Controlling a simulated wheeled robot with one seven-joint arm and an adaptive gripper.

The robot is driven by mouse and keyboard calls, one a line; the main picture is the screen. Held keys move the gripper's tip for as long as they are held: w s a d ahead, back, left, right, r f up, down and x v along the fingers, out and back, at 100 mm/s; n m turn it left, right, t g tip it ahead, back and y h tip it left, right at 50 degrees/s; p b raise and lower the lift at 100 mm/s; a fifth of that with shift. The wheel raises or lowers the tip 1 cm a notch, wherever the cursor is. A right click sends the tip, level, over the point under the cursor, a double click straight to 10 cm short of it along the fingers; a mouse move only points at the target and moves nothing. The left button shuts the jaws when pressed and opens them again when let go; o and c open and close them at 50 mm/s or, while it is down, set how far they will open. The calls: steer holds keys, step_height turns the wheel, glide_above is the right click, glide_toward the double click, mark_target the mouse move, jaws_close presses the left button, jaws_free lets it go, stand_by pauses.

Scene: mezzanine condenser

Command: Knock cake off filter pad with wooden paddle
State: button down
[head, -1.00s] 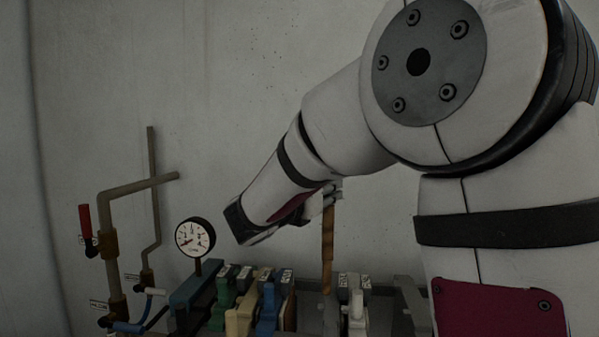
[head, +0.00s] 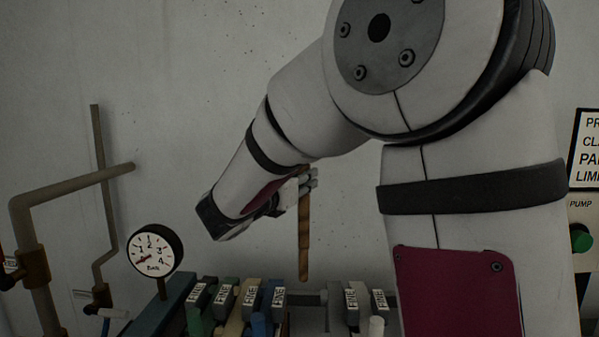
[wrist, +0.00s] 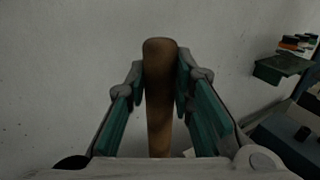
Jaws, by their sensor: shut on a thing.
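The wooden paddle (head: 304,235) hangs upright below my gripper (head: 306,180) in the head view, above the row of filter plates. In the wrist view my gripper (wrist: 160,85) is shut on the paddle's brown handle (wrist: 160,110), which sits between the two fingers. The filter plates (head: 250,305) stand in a row at the bottom of the head view, several with tags on top. A gap shows in the row near the paddle's lower end. I cannot make out the cake or the filter pad face.
A pressure gauge (head: 155,248) stands at the left end of the press. Pipes (head: 75,185) run along the wall at far left. A green pump button (head: 581,238) and a sign (head: 586,150) are at the right.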

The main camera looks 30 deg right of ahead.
mark_target(302, 254)
step_height(302, 254, down, 19)
steer(key=b, duration=0.9)
steer(key=shift+r, duration=0.2)
steer(key=shift+w+a+b, duration=0.2)
steer(key=shift+w+a, duration=0.45)
steer(key=shift+a, duration=0.3)
steer(key=shift+w+a+b, duration=0.15)
steer(key=shift+w+a, duration=0.45)
steer(key=shift+a, duration=0.35)
steer(key=shift+s+d+p, duration=0.2)
steer(key=shift+s+d, duration=0.25)
steer(key=shift+d, duration=0.2)
steer(key=shift+s+d+p, duration=0.15)
steer(key=shift+s+d, duration=0.25)
steer(key=shift+d, duration=0.2)
steer(key=shift+w+a, duration=0.45)
steer(key=shift+a, duration=0.2)
steer(key=shift+w+a, duration=0.45)
steer(key=shift+a, duration=0.2)
